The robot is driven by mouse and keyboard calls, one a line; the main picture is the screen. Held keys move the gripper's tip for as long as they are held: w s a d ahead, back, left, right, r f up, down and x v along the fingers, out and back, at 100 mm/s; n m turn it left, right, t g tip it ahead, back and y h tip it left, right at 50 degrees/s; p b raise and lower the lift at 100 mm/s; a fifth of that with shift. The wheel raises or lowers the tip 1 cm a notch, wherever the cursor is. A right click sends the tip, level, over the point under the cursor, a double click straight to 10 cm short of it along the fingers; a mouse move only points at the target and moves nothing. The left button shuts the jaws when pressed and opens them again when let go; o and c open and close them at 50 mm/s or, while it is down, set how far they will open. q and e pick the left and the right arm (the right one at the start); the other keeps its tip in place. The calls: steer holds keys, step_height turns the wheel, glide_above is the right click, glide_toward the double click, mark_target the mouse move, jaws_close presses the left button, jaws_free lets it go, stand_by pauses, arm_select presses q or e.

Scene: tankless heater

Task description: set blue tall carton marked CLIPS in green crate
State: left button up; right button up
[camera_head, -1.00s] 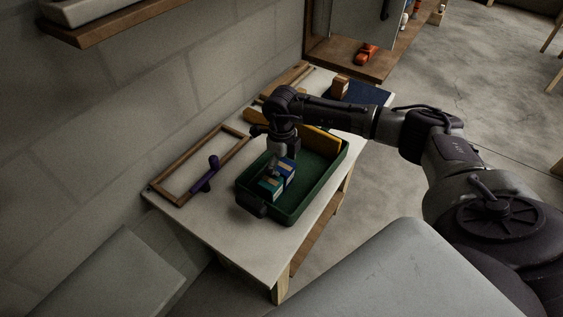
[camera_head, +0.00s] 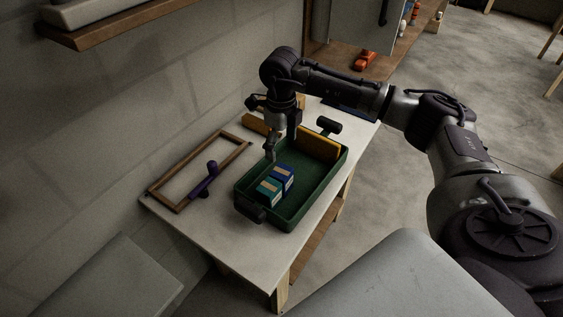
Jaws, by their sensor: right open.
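The green crate (camera_head: 297,219) stands on the white-topped table. Inside it, toward the left side, the blue carton (camera_head: 284,177) stands beside a teal carton (camera_head: 269,190). Any lettering on them is too small to read. My right gripper (camera_head: 271,153) is open and empty, above the far left rim of the crate, apart from the cartons. My left gripper is not in view.
A wooden frame (camera_head: 160,197) and a purple tool (camera_head: 205,181) lie left of the crate. A yellow piece (camera_head: 318,144) is along the crate's far side. A shelf (camera_head: 110,30) hangs on the wall.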

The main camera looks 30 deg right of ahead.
steer(key=shift+r, duration=1.9)
steer(key=shift+f, duration=0.1)
